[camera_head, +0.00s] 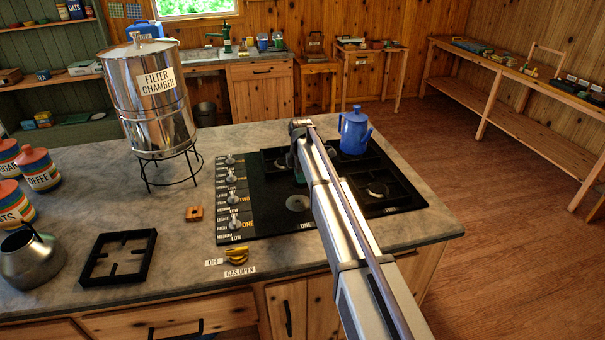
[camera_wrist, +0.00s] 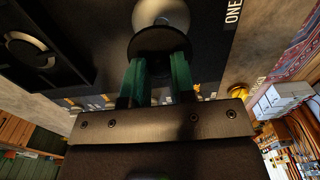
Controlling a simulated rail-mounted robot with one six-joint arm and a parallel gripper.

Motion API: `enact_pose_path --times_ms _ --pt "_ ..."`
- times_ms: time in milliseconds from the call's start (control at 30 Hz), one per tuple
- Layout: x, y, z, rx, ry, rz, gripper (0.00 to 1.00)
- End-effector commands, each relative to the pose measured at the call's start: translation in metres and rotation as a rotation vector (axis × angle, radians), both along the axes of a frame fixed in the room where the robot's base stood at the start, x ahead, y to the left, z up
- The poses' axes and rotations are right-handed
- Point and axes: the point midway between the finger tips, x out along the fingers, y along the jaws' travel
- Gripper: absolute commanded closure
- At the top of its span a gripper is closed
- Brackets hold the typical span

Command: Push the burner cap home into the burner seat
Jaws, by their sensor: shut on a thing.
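My gripper (camera_wrist: 157,75) has green fingers and is shut on the dark round burner cap (camera_wrist: 158,39) in the wrist view. The cap overlaps part of a pale grey disc, the burner seat (camera_wrist: 178,12), by the "ONE" label. I cannot tell how far the cap is above the seat. In the head view the seat (camera_head: 298,203) shows as a grey disc at the front of the black stove top (camera_head: 262,215). My gripper (camera_head: 294,160) is behind it there, partly hidden by my arm, and the cap is not clear.
A blue coffee pot (camera_head: 354,132) stands at the stove's back edge. A steel filter chamber (camera_head: 158,105) stands behind. A yellow gas valve (camera_head: 237,256) is at the front edge.

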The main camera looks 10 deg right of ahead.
Motion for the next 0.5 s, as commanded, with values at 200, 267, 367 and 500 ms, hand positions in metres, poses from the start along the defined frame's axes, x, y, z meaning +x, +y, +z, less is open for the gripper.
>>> enact_pose_path --times_ms 200,267,367,500 --pt "0.0 0.001 0.0 0.0 0.0 -0.006 1.0" --pt "0.0 0.001 0.0 0.0 0.0 -0.006 1.0" --pt "0.0 0.001 -0.003 0.0 0.0 -0.006 1.0" --pt "0.0 0.001 -0.014 0.0 0.0 -0.006 1.0"
